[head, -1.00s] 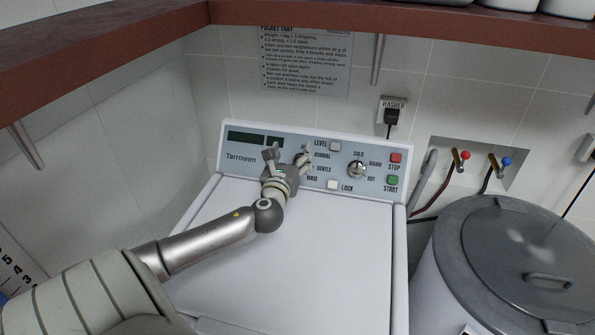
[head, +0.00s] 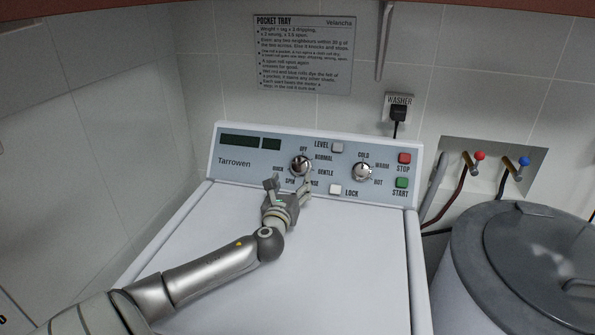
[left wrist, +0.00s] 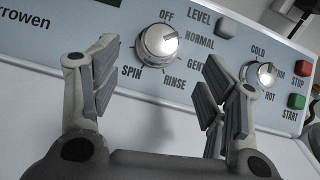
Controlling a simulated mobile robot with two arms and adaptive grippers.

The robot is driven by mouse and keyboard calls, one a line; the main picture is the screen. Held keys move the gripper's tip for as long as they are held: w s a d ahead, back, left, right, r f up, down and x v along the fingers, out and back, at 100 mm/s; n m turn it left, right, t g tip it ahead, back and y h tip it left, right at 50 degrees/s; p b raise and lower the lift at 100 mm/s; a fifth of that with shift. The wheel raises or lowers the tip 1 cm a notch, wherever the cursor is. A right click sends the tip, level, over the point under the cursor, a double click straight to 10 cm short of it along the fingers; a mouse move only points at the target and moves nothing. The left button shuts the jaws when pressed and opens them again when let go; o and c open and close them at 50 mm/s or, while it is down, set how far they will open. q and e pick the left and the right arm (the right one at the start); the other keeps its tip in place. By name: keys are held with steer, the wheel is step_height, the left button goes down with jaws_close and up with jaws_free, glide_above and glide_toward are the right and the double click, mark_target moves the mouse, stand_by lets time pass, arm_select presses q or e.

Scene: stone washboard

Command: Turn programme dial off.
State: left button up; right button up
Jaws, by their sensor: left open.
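The programme dial (head: 301,165) is a round silver knob on the washer's light blue panel, ringed by OFF, NORMAL, GENTLE, RINSE, SPIN and QUICK. In the left wrist view the dial (left wrist: 157,44) shows fully. Its raised grip appears to point right and slightly up, between OFF and NORMAL; I cannot tell the exact mark. My left gripper (head: 289,184) is open and empty, just below and in front of the dial, apart from it. In the left wrist view the open fingers (left wrist: 160,66) spread either side below the dial. My right gripper is not in view.
A temperature dial (head: 362,172) sits to the right, with a red STOP button (head: 404,158) and green START button (head: 401,183). The washer lid (head: 330,260) is clear. A lidded grey bin (head: 540,250) stands right.

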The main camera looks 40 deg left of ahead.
mark_target(300, 166)
arm_select(q)
steer(key=x, duration=0.8)
steer(key=shift+w, duration=0.15)
steer(key=c, duration=1)
steer(key=shift+n+y, duration=0.3)
steer(key=n+g+y, duration=0.1)
steer(key=n, duration=0.2)
steer(key=n+g+y+p, duration=0.1)
steer(key=n+g, duration=0.1)
steer(key=shift+w+d+r+n+p, duration=0.2)
steer(key=shift+d+n+p, duration=0.1)
steer(key=shift+n, duration=0.1)
steer(key=n+g+y, duration=0.1)
steer(key=n+g, duration=0.1)
steer(key=n, duration=0.1)
steer(key=n+g+p, duration=0.1)
steer(key=n+g, duration=0.1)
steer(key=n, duration=0.1)
steer(key=shift+w+n+y, duration=0.15)
steer(key=shift+n+y, duration=0.15)
steer(key=shift+y, duration=0.1)
